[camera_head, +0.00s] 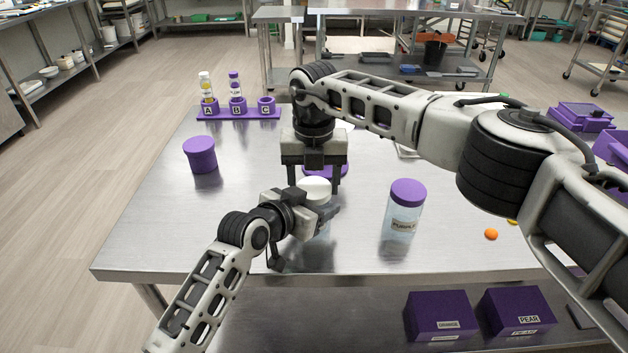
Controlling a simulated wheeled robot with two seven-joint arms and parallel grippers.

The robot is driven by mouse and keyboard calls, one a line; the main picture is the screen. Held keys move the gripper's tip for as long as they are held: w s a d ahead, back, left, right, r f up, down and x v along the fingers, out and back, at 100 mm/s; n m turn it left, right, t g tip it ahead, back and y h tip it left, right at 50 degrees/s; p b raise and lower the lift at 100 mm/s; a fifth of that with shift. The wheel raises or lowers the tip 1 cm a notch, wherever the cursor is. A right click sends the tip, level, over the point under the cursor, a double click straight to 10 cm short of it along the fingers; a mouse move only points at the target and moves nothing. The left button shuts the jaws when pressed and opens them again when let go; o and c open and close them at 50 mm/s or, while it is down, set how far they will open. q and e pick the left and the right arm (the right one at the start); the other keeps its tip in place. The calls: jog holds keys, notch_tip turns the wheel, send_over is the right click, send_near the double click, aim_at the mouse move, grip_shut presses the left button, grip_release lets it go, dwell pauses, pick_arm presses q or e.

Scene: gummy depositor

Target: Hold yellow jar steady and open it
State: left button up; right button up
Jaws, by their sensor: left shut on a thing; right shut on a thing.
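A clear, pale jar (316,187) with a whitish top stands at the middle of the steel table; its label is hidden and I see no yellow on it. My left gripper (322,212) comes in from the lower left and is shut around the jar's body. My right gripper (315,180) points down from above, shut on a purple lid (326,172). The lid appears just above and behind the jar's pale top, apart from it, and is partly hidden by the fingers.
A clear jar with a purple lid (406,195) stands to the right, with an orange ball (491,234) beyond it. A purple tub (200,153) and a lettered purple rack (245,114) with two small bottles stand left. Purple boxes (440,315) sit below the front edge.

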jog(key=shift+d+n, duration=0.1)
jog(key=shift+n, duration=0.5)
jog(key=o, duration=1.1)
jog(key=shift+r, duration=0.1)
